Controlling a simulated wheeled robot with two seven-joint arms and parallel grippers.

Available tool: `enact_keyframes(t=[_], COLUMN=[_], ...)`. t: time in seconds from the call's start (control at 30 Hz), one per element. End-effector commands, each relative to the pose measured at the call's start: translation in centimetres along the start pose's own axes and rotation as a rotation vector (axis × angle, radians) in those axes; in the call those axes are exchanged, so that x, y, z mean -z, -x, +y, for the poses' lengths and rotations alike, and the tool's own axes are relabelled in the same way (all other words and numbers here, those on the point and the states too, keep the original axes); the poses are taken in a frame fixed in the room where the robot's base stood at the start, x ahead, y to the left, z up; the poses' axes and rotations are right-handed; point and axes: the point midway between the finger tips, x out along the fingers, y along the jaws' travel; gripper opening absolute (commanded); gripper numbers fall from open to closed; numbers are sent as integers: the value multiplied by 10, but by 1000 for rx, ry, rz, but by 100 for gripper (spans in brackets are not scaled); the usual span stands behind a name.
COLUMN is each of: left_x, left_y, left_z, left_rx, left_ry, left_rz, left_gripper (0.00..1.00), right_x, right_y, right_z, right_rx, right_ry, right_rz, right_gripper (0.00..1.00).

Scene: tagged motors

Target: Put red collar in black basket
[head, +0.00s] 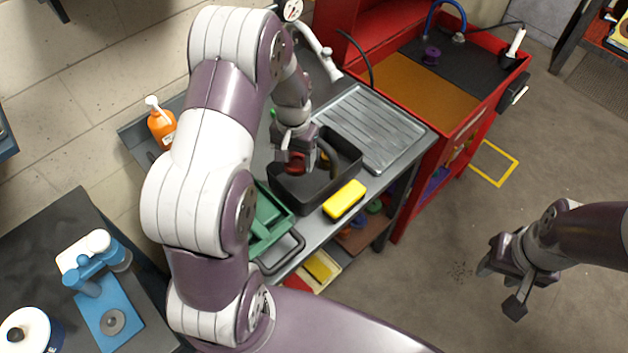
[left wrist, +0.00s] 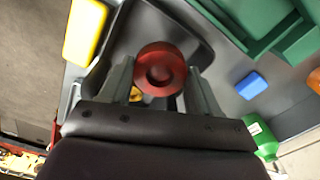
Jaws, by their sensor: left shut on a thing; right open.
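The red collar (left wrist: 160,70) is a round red ring-like part between the two fingers of my left gripper (left wrist: 162,82) in the left wrist view. In the head view, my left gripper (head: 296,156) is shut on the red collar (head: 296,167), over the left part of the black basket (head: 347,174). Whether the collar touches the basket floor I cannot tell. A dark ring-shaped part shows at the basket beside the gripper. My right gripper (head: 507,285) is open and empty over the floor at the right.
A yellow sponge (head: 344,200) lies at the basket's front right. Green bins (head: 268,222) stand to its left. A ribbed grey drainboard (head: 372,128) lies to the right, beside a red workbench (head: 420,95). An orange bottle (head: 161,125) stands at the back left.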

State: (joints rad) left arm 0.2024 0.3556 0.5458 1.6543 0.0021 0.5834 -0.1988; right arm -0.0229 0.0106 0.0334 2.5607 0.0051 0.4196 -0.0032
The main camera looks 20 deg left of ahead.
Motion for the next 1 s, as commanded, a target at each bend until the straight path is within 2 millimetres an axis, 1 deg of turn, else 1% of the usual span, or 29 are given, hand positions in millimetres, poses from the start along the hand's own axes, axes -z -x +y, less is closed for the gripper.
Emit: enact_keyframes(t=[0.03, 0.2, 0.33, 0.5, 0.6, 0.8, 0.93, 0.97, 1.0], left_x=[0, -1, -1, -1, 0, 0, 0, 0, -1], left_y=[-8, -43, -63, -94, -101, -102, -106, -105, -105], left_z=[0, 0, 0, 0, 0, 0, 0, 0, 0], left_rx=[0, -1, -1, 0, 0, 0, 0, 0, 0], left_ry=[0, 0, 0, 0, 0, 0, 0, 0, 0], left_rz=[-2, -4, -3, -2, 0, 1, 0, 0, -1], left_gripper=[17, 17, 17, 17, 17, 17, 17, 72, 85], right_x=[0, 2, 2, 3, 3, 2, 2, 2, 2], right_y=[-2, 10, 13, 20, 20, 19, 15, 16, 16], right_z=[0, 0, 0, 0, 0, 0, 0, 0, 0], right_rx=[0, 0, 0, 0, 0, 0, 0, 0, 0], right_ry=[0, 0, 0, 0, 0, 0, 0, 0, 0], right_rz=[0, 1, 1, 1, 1, 1, 1, 1, 1], right_gripper=[43, 43, 43, 43, 43, 43, 43, 43, 43])
